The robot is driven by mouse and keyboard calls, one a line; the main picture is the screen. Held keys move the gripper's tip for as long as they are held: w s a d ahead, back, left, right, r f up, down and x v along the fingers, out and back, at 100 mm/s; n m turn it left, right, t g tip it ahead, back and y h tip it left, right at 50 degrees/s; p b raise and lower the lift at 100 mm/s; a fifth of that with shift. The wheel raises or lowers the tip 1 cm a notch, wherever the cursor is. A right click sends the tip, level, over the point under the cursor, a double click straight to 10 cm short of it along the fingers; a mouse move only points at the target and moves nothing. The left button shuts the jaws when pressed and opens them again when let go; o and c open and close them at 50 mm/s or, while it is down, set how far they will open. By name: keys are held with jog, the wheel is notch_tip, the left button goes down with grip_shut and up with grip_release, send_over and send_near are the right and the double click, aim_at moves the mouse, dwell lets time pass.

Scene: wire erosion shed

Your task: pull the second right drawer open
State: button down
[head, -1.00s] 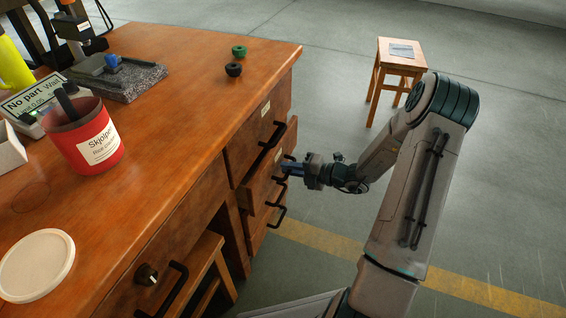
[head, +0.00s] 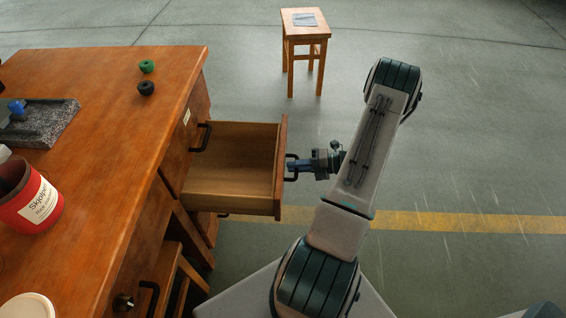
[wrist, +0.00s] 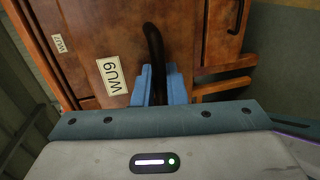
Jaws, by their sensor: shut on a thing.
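The second right drawer (head: 230,190) stands far out of the wooden desk in the head view, and its inside looks empty. Its front panel (head: 280,165) faces right and carries a black bar handle (head: 293,167). My gripper (head: 296,166) is shut on this handle. In the wrist view the blue fingers (wrist: 158,86) close around the black handle (wrist: 154,50). A label reading WU9 (wrist: 112,76) is on the drawer front beside the handle.
The drawer above, with a black handle (head: 201,137), is shut. The desk top (head: 120,110) bears a green knob (head: 147,66), a black knob (head: 146,88) and a red tub (head: 28,198). A stool (head: 305,20) stands behind. The floor right of my arm is clear.

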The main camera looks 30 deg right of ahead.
jog(key=shift+s+d, duration=0.15)
jog(key=shift+d, duration=0.1)
jog(key=c, duration=1.6)
grip_release()
jog(key=p+v, duration=0.2)
jog(key=v, duration=1.1)
jog(key=shift+s+d+r, duration=0.1)
jog(key=shift+s+d, duration=0.1)
jog(key=shift+d, duration=0.1)
